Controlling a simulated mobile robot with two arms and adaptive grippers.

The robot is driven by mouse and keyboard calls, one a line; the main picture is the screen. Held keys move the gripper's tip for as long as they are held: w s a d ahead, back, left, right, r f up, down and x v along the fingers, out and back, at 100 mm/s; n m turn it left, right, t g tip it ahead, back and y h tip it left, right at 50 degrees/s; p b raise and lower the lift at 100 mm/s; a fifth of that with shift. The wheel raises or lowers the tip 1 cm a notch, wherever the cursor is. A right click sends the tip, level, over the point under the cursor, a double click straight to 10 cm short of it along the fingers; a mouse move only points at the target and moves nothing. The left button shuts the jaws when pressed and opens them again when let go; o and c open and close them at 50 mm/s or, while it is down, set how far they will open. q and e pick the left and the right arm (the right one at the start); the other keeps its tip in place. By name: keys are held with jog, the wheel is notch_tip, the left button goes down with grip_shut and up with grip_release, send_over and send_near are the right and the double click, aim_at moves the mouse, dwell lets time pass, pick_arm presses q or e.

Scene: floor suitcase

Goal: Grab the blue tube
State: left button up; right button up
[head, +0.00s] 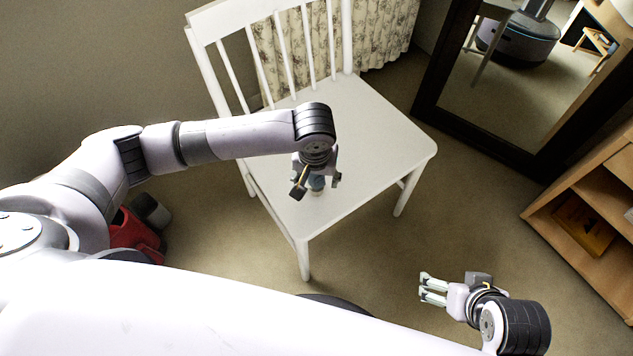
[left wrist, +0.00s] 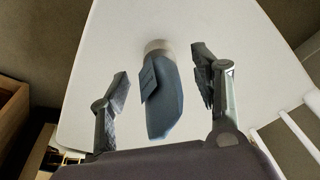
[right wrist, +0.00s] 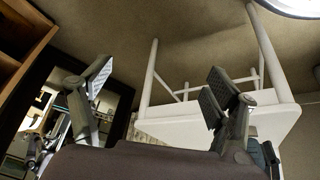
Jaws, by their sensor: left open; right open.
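The blue tube (head: 316,183) with a pale cap is on the seat of the white chair (head: 375,135), mostly hidden by my left gripper in the head view. In the left wrist view the blue tube (left wrist: 168,105) lies between the two fingers, with a visible gap on each side. My left gripper (head: 317,187) is open above the seat with its fingers on either side of the tube; it also shows in the left wrist view (left wrist: 163,82). My right gripper (head: 432,289) is open and empty over the floor, right of the chair; its fingers show in the right wrist view (right wrist: 155,88).
A dark-framed mirror (head: 530,75) stands behind the chair to the right. A wooden shelf (head: 590,205) is at the right edge. A red item (head: 133,235) is on the floor at left. The chair's slatted back rises behind the seat. Floor between chair and shelf is clear.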

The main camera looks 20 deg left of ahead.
pick_arm(q)
jog(key=shift+w+a+f, duration=0.1)
jog(key=shift+w+f, duration=0.05)
jog(key=shift+f, duration=0.6)
pick_arm(e)
jog(key=w, duration=0.1)
jog(key=w+a+r+t, duration=0.1)
jog(key=w+t, duration=0.1)
jog(key=shift+w+a+r, duration=0.15)
jog(key=shift+w+r, duration=0.1)
jog(key=shift+w, duration=0.15)
pick_arm(q)
jog(key=shift+c, duration=0.3)
jog(key=c, duration=1.2)
